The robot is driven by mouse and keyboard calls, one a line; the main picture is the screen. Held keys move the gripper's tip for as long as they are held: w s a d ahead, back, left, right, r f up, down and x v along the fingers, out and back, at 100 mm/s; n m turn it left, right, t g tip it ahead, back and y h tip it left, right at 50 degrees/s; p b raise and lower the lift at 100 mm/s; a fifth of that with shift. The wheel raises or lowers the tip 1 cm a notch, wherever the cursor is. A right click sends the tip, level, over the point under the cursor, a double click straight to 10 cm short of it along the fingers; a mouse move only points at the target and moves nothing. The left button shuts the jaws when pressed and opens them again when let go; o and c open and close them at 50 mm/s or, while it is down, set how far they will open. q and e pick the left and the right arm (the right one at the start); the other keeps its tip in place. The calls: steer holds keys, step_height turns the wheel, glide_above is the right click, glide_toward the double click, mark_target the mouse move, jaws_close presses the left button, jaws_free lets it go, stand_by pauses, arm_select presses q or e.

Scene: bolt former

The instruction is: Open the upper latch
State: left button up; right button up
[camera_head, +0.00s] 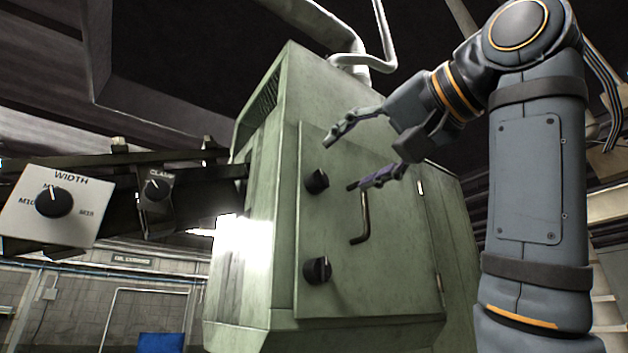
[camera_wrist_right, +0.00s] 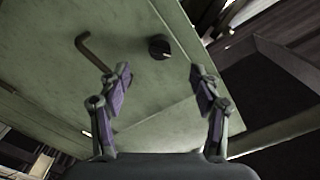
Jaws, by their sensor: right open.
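The upper latch (camera_head: 316,181) is a round black knob on the green door (camera_head: 335,225) of the machine. The lower latch (camera_head: 317,270) is a similar black knob below it. A bent dark handle (camera_head: 364,218) is on the door, right of the latches. My right gripper (camera_head: 344,161) is open, its fingers pointing left in the head view, just right of the upper latch. In the right wrist view, a black latch knob (camera_wrist_right: 159,47), apparently the upper one, lies ahead between the open fingers (camera_wrist_right: 161,78), with nothing between them. My left gripper is out of view.
Door hinges (camera_head: 439,283) are along the door's right edge. A WIDTH dial panel (camera_head: 52,205) and a smaller CLAMP dial (camera_head: 157,188) stand left of the machine. Pipes (camera_head: 365,62) run above it. A blue object (camera_head: 161,343) is at the bottom left.

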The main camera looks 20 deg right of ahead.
mark_target(324, 178)
steer(key=p+x, duration=0.2)
steer(key=x, duration=0.5)
steer(key=shift+w+a, duration=0.2)
steer(key=shift+w, duration=0.15)
steer(key=n, duration=0.4)
steer(key=shift+w+f+p, duration=0.1)
steer(key=shift+w+p, duration=0.05)
steer(key=shift+p, duration=0.15)
steer(key=shift+f+n, duration=0.1)
steer(key=shift+n, duration=0.6)
steer(key=shift+s+d+n, duration=0.25)
steer(key=shift+s+n, duration=0.4)
steer(key=shift+n, duration=0.45)
steer(key=shift+w+a, duration=0.2)
steer(key=shift+w, duration=0.15)
steer(key=shift+c, duration=0.3)
steer(key=shift+s+d, duration=0.1)
steer(key=shift+s, duration=0.1)
steer(key=c, duration=0.9)
jaws_close()
steer(key=m+b, duration=0.1)
steer(key=m, duration=0.6)
steer(key=shift+w+m+b, duration=0.1)
steer(key=shift+m+b, duration=0.2)
steer(key=shift+b, duration=0.1)
steer(key=o, duration=1)
jaws_free()
steer(key=shift+c, duration=0.2)
